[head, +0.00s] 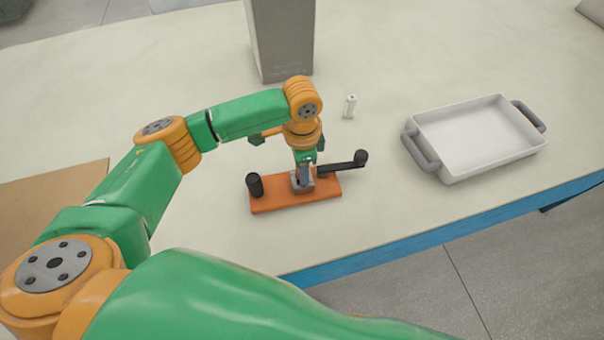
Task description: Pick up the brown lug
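An orange-brown block (325,188) lies flat on the table, with a black upright peg (254,185) at its left end. A grey fitting (302,183) sits mid-block, and a dark lever with a round knob (360,158) reaches out to the right. I cannot tell which part is the brown lug; this block is the closest match in colour. My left gripper (304,160) points down over the block's middle, at the grey fitting. Its fingers are small and partly hidden, so its opening and any contact are unclear. My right gripper is out of view.
A white tray with grey handles (475,137) stands at the right. A small white upright piece (350,106) stands behind the block. A tall grey box (282,40) stands at the back. A brown board (50,205) lies at the left. The table's blue front edge (400,243) is close.

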